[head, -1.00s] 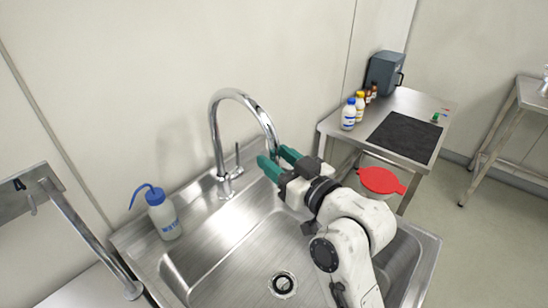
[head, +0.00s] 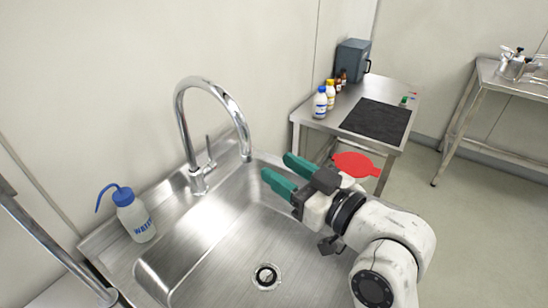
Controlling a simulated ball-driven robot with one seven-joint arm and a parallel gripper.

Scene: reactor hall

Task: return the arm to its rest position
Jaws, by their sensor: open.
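My gripper (head: 281,171) has two green fingers. They stand apart with nothing between them, so it is open and empty. It is above the right part of the steel sink (head: 215,250), to the right of the tap (head: 240,125) and apart from it. My white arm reaches in from the lower right of the head view and hides part of the sink's right side.
A blue-capped wash bottle (head: 134,215) stands on the sink's left rim. A red lid-like thing (head: 357,165) shows just behind my arm. A steel table (head: 405,92) behind carries bottles (head: 320,103), a black mat (head: 376,120) and a grey box (head: 353,66). Another table (head: 490,78) stands far right.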

